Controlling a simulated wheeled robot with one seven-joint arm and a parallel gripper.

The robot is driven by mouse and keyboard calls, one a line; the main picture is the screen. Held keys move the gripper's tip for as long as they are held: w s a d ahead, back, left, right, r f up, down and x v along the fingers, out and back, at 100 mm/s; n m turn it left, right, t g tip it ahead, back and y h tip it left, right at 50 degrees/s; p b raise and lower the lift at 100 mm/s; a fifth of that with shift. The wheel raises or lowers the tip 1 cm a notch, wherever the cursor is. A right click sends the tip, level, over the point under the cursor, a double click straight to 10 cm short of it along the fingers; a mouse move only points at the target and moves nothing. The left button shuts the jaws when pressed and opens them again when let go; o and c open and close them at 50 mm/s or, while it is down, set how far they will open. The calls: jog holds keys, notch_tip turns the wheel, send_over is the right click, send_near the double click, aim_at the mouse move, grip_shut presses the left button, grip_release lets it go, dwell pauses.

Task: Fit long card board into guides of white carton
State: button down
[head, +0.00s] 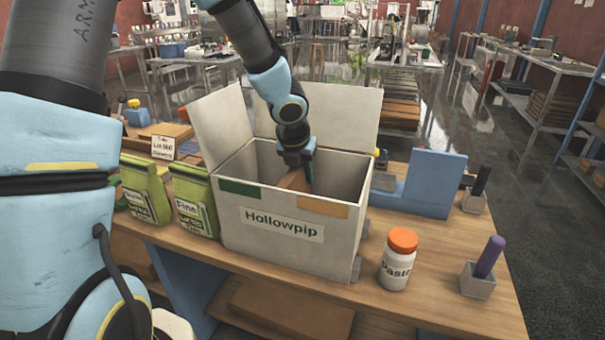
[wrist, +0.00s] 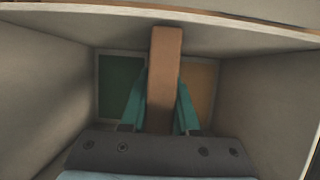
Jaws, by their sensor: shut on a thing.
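The white carton (head: 266,241), labelled Hollowpip, stands on the wooden table with its rear and left flaps up. My gripper (head: 304,178) reaches down into the carton's opening. It is shut on the brown long card board (head: 296,181), which is partly hidden by the carton's front wall. In the wrist view the board (wrist: 164,70) stands between the two teal fingers (wrist: 162,105), seen edge on. Its far end overlaps the carton wall (wrist: 240,37). A green patch (wrist: 120,85) and an orange patch (wrist: 202,85) lie on either side of it. I cannot tell whether the board touches the guides.
Two green bags (head: 196,204) stand close to the carton's left side. A paste jar (head: 398,260) with an orange lid and a small holder with a purple item (head: 484,268) stand at the right. A blue stand (head: 430,186) is behind them.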

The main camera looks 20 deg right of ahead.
aim_at(295, 169)
jog(key=shift+f+b, duration=3.25)
jog(key=shift+f, duration=0.55)
jog(key=c, duration=0.6)
grip_release()
jog(key=shift+r, duration=0.1)
jog(key=p+v, duration=0.4)
jog(key=v, duration=0.5)
jog(key=shift+r, duration=0.3)
jog(key=shift+s+a+r+p, duration=0.25)
jog(key=shift+r+p, duration=0.2)
jog(key=shift+r, duration=0.05)
